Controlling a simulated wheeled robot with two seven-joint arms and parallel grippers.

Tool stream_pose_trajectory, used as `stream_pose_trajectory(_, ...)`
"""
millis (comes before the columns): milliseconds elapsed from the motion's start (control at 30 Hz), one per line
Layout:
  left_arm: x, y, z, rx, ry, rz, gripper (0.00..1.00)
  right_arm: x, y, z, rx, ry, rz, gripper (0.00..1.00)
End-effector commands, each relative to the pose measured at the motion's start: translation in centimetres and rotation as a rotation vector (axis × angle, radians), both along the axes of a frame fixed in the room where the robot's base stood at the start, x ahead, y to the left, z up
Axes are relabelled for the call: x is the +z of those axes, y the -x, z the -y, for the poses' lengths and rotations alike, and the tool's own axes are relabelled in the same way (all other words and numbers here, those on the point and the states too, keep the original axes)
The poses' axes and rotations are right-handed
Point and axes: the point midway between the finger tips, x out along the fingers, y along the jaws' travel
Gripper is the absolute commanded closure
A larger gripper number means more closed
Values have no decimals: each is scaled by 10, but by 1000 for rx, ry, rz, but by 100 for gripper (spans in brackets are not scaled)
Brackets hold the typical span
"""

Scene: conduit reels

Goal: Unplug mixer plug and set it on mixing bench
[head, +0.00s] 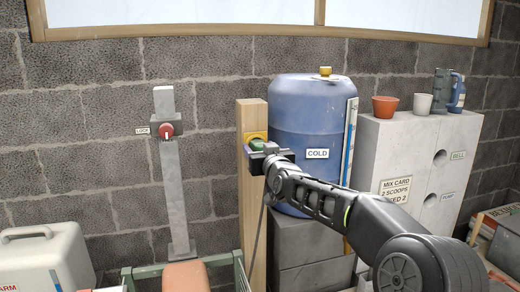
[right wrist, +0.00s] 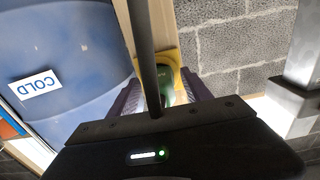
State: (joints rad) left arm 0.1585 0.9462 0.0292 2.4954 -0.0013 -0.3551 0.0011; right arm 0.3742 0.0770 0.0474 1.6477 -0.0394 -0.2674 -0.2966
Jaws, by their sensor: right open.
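The green mixer plug (head: 257,145) sits at a yellow socket plate (head: 254,135) on an upright wooden post (head: 253,211). My right gripper (head: 259,148) is at the plug with its jaws open. In the right wrist view the plug (right wrist: 180,94) lies between the two fingers, with the yellow plate (right wrist: 172,55) behind it; I cannot tell whether the fingers touch it. A dark cable (head: 256,235) hangs down from the plug area, and a dark rod-like length crosses in front of the wrist camera. I cannot identify the mixing bench for sure. My left gripper is not in view.
A blue drum (head: 308,110) labelled COLD stands on grey blocks (head: 312,245) just right of the post. A grey block cabinet (head: 393,150) with pots is further right. A red knob (head: 167,130) is on a grey upright at left, and a white case (head: 45,257) at lower left.

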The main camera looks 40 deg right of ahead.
Motion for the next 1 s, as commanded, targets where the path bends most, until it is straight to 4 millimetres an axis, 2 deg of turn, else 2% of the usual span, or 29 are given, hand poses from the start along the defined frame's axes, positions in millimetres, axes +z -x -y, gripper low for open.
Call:
stream_pose_trajectory(333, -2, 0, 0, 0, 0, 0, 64, 0, 0, 0, 0, 0, 1, 44)
stream_pose_trajectory(1000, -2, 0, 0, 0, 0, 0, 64, 0, 0, 0, 0, 0, 0, 98)
